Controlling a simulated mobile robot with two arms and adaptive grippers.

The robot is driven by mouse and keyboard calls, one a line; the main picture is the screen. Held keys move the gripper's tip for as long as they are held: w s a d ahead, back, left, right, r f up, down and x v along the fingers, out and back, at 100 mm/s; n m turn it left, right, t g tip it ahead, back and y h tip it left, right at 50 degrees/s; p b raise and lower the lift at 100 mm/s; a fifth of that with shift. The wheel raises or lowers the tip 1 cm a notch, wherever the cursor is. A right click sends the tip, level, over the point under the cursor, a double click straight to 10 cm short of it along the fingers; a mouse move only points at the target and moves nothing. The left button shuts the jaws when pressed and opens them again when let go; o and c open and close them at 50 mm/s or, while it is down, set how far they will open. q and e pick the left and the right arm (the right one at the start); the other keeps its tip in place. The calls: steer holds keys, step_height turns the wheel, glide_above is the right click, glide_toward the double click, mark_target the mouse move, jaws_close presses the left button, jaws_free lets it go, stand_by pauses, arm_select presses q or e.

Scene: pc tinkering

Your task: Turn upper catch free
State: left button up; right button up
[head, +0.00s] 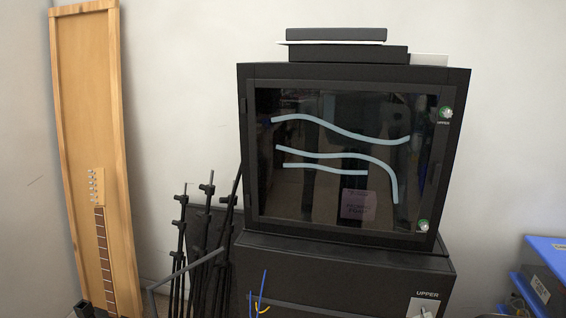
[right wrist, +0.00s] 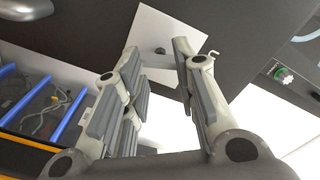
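A black computer case (head: 352,75) with a dark glass side panel (head: 300,205) stands on a black box. The upper catch (head: 446,113), a pale knob on a green round base, sits at the panel's top right, with an "UPPER" label under it. A second, similar catch (head: 423,225) is at the lower right. In the right wrist view a green-based catch (right wrist: 283,74) shows at the right; I cannot tell which one. My right gripper (right wrist: 157,50) is open and empty, its fingers apart, away from that catch. My left gripper is not in view.
A white plate (head: 420,308) is on the lower box (head: 340,265), also marked "UPPER". In the right wrist view a white plate (right wrist: 155,22) with a dark knob lies beyond my fingers. Black stands (head: 205,240) are at left, blue bins (head: 545,258) at right. Flat boxes (head: 340,53) lie on top.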

steer(key=shift+m, duration=0.8)
steer(key=shift+w, duration=0.2)
jaws_close()
